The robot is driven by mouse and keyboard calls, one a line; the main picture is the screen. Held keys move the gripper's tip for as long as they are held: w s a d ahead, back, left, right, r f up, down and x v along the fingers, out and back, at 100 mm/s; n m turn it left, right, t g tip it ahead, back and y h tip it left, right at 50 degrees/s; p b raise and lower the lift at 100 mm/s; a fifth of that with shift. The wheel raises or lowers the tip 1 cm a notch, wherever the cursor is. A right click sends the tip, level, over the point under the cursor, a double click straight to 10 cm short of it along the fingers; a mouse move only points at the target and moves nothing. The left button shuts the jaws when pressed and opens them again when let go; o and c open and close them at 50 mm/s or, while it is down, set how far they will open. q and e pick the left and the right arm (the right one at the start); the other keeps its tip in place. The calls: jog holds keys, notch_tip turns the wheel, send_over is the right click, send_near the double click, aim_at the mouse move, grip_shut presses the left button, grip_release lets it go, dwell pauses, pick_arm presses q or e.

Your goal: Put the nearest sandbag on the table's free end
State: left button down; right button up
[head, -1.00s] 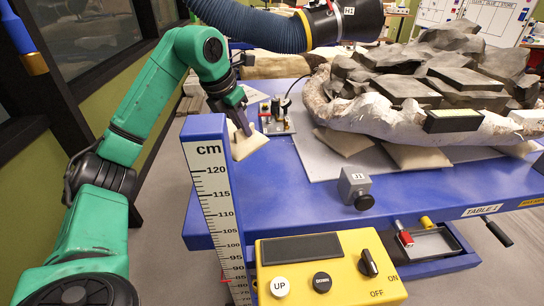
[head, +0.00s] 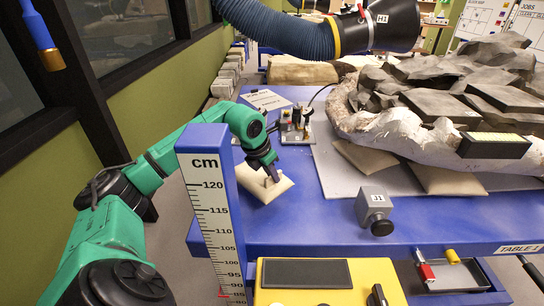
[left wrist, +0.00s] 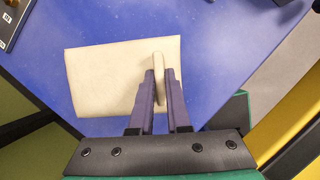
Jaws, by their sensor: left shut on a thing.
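A cream sandbag (head: 256,190) lies about flat at the blue table's left end, behind the height scale post. In the left wrist view the sandbag (left wrist: 100,75) shows as a pale rectangle with an upright tab over the blue table top (left wrist: 225,40). My left gripper (head: 266,172) is above the bag, its fingers (left wrist: 160,88) shut on the tab. I cannot tell whether the bag's whole underside touches the table. My right gripper is not in view.
Other sandbags (head: 366,158) lie under the white fossil jacket (head: 420,140), on a grey sheet. A small instrument stand (head: 296,125) is behind the bag. A grey box J1 (head: 374,205) sits right of it. The scale post (head: 212,205) stands in front. A blue hose (head: 285,28) hangs above.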

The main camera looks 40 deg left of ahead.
aim_at(272, 184)
pick_arm(q)
notch_tip(272, 184, down, 3)
jog(key=shift+f, duration=0.5)
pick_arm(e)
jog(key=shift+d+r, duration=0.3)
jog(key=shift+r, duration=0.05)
pick_arm(q)
jog(key=c, duration=0.9)
grip_release()
jog(key=shift+s+f, duration=0.1)
jog(key=shift+d, duration=0.1)
